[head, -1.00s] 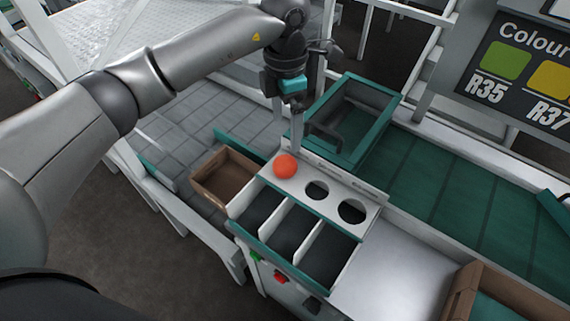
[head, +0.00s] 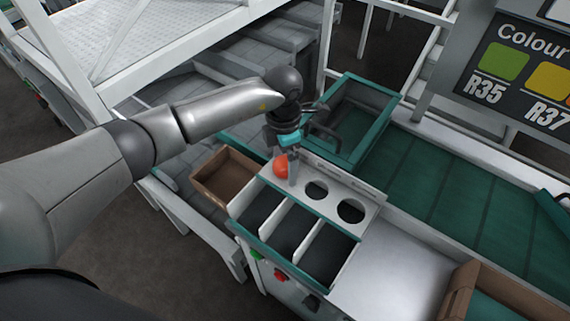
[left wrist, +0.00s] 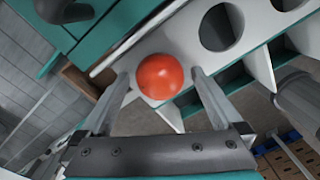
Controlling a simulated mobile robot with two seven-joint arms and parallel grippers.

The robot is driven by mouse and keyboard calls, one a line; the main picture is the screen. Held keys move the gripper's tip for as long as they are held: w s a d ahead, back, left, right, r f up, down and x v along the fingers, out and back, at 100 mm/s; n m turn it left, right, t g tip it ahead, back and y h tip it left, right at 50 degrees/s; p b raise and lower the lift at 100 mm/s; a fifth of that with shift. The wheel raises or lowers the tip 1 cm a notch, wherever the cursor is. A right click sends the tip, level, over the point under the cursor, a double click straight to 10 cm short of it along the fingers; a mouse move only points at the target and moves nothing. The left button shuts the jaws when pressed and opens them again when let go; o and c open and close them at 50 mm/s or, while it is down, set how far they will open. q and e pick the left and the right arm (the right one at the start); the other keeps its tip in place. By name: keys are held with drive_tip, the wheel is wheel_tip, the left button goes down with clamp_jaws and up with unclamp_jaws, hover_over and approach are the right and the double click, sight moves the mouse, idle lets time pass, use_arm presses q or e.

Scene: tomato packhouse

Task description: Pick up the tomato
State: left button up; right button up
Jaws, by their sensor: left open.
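The red-orange tomato (head: 280,167) sits at the left end of the white sizing panel (head: 333,190), beside two open round holes. Whatever lies under the tomato is hidden. My left gripper (head: 286,175) is at the tomato and partly covers it in the head view. In the left wrist view the tomato (left wrist: 160,76) lies between the tips of the open fingers (left wrist: 160,80), one finger on each side. I cannot tell whether either finger touches it. My right gripper is not in view.
Below the panel are dark compartments with white dividers (head: 279,224). A brown box (head: 225,179) stands to the left. A teal-rimmed bin (head: 378,137) stands behind, close to my left gripper. A green conveyor (head: 455,195) runs to the right.

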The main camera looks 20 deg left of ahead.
use_arm(q)
drive_tip(key=shift+c, duration=0.2)
drive_tip(key=c, duration=0.8)
drive_tip(key=shift+r, duration=0.15)
